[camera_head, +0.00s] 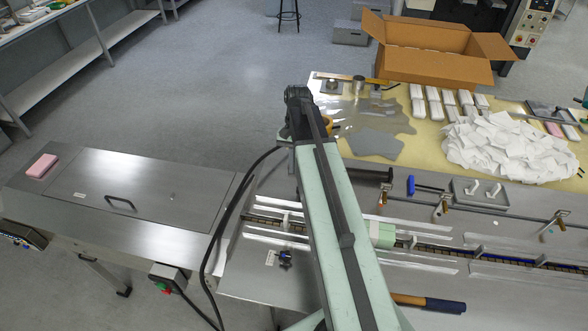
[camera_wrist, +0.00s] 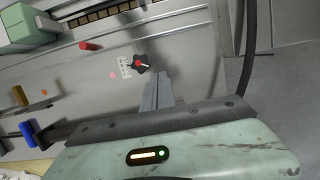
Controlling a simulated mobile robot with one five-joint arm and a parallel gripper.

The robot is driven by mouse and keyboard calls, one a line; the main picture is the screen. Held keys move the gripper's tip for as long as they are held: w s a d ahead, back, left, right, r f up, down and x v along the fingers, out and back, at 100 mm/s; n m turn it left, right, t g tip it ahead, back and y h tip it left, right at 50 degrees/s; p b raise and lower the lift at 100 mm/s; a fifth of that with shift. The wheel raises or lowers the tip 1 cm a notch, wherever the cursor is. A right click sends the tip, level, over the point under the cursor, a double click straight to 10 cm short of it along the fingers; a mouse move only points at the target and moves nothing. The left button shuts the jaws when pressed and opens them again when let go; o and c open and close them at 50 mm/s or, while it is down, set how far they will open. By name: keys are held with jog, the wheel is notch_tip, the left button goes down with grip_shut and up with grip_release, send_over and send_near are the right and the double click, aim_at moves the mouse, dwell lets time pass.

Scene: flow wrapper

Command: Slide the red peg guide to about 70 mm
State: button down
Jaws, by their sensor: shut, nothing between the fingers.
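A small red peg (camera_wrist: 90,46) stands on the grey metal deck in the upper left of the wrist view. A black star knob with a red centre (camera_wrist: 138,64) sits to its right, beside a white scale label (camera_wrist: 124,68); its reading is too small to make out. My gripper (camera_wrist: 158,80) is shut and empty, its fingertips just below the knob in the picture and apart from the red peg. I cannot tell whether the tips touch the knob. In the head view my arm hides the gripper and the red peg.
A gold peg (camera_wrist: 20,96) and a blue peg (camera_wrist: 28,131) stand at the left of the wrist view. A green block (camera_head: 383,235) sits on the chain track. A screwdriver-like handle (camera_head: 430,303) lies on the front deck. An open cardboard box (camera_head: 435,65) stands behind.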

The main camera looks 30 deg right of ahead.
aim_at(289, 201)
jog(key=b+x, duration=0.6)
jog(key=x, duration=0.2)
jog(key=shift+f+b, duration=0.1)
jog(key=shift+b, duration=0.3)
jog(key=s+a, duration=0.1)
jog(key=s, duration=0.1)
jog(key=shift+s+a+r+p, duration=0.3)
jog(key=shift+s+a+r, duration=0.05)
jog(key=shift+a, duration=0.05)
jog(key=shift+s+a, duration=0.25)
jog(key=shift+a, duration=0.15)
jog(key=shift+s+a, duration=0.55)
jog(key=shift+s, duration=0.15)
jog(key=shift+w, duration=0.1)
